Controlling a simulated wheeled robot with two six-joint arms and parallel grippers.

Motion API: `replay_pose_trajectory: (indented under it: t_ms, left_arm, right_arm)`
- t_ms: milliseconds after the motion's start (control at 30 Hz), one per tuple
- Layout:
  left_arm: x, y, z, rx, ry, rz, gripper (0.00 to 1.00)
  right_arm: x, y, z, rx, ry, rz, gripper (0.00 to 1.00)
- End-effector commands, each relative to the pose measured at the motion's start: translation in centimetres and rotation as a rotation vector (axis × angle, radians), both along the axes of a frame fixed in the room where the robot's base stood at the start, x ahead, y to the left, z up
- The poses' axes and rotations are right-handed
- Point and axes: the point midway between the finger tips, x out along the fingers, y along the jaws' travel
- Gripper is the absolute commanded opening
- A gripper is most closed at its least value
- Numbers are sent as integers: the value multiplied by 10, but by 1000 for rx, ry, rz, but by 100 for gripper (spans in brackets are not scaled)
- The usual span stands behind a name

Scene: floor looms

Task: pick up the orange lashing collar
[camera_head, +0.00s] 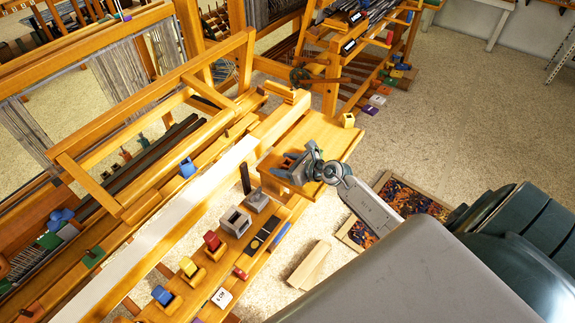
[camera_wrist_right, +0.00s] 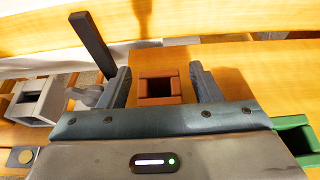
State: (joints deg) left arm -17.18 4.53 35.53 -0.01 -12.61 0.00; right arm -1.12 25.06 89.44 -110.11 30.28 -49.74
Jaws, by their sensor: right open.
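The orange lashing collar (camera_wrist_right: 159,101) is a small orange-brown square ring with a dark square opening. In the right wrist view it sits between the two fingers of my right gripper (camera_wrist_right: 163,80), with a gap on each side. It stands against an orange wooden block. In the head view my right gripper (camera_head: 300,165) is over the end of the wooden loom bench; its fingers partly hide the collar there. The right gripper is open and holds nothing. My left gripper is not in view.
A dark upright post (camera_wrist_right: 92,45) and a grey hollow block (camera_wrist_right: 38,102) stand left of the gripper. A green hollow piece (camera_wrist_right: 294,137) is at lower right. Red (camera_head: 213,242), yellow (camera_head: 189,267) and blue (camera_head: 163,296) pieces line the bench.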

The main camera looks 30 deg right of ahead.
Motion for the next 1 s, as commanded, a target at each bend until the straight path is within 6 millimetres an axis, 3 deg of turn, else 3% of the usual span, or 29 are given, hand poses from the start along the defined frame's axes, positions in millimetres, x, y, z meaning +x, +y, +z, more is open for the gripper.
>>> replay_pose_trajectory:
  t_ms: [267, 533, 1000]
  left_arm:
    - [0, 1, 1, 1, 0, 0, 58]
    - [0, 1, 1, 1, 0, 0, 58]
    - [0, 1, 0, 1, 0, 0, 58]
  right_arm:
    - [4, 2, -3, 0, 1, 1, 58]
    - [3, 2, -3, 0, 1, 0, 10]
    - [4, 1, 9, -3, 0, 2, 10]
